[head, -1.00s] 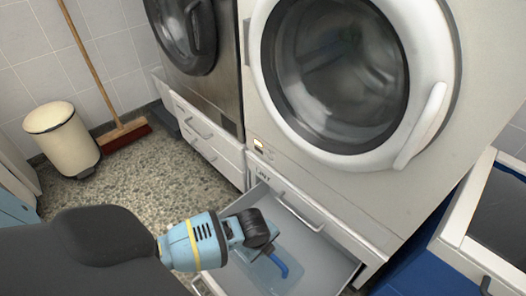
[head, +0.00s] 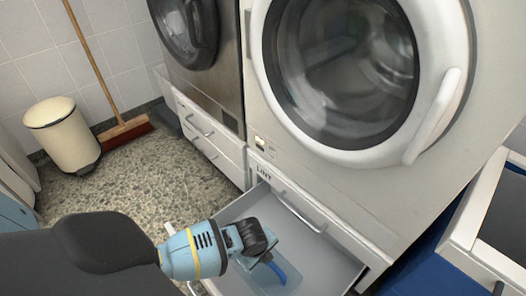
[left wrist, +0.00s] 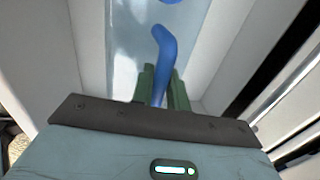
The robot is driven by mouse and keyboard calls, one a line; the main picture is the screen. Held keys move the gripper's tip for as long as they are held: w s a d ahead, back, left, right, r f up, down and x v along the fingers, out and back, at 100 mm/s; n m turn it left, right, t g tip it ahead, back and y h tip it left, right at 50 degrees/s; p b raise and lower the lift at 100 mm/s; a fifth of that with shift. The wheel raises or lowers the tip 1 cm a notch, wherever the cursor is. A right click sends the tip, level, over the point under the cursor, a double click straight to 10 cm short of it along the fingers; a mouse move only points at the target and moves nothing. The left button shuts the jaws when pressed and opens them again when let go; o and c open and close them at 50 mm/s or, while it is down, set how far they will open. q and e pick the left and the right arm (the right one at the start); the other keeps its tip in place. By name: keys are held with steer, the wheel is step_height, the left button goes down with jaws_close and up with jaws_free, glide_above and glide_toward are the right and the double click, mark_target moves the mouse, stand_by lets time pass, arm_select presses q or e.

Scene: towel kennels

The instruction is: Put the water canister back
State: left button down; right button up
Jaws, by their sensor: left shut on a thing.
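The water canister (head: 262,281) is pale, translucent blue with a dark blue handle. It is in the open drawer (head: 325,255) under the large white machine, and its lower part runs out of the head view. My left gripper (head: 268,259) reaches down over the drawer and is shut on the blue handle. In the left wrist view, the green fingers (left wrist: 163,88) sit on both sides of the handle (left wrist: 163,45), with the canister's clear body (left wrist: 125,45) beyond. I cannot tell whether the canister touches the drawer floor. My right gripper is not in view.
The white machine (head: 300,150) stands directly behind the drawer. A grey machine (head: 222,75) is at its left. A cream bin (head: 65,140) and a broom (head: 125,130) stand by the tiled wall. A white-framed unit (head: 470,240) is at the right. The speckled floor at left is clear.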

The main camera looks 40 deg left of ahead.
mark_target(264, 265)
arm_select(q)
steer(key=b+x, duration=0.1)
steer(key=x, duration=0.1)
steer(key=s+b+x, duration=0.1)
steer(key=x, duration=0.2)
steer(key=shift+b, duration=0.3)
steer(key=shift+r, duration=0.1)
steer(key=shift+f, duration=0.2)
steer(key=c, duration=1.7)
jaws_free()
steer(key=shift+s, duration=0.1)
steer(key=o, duration=0.3)
steer(key=shift+o, duration=0.2)
steer(key=shift+r, duration=0.1)
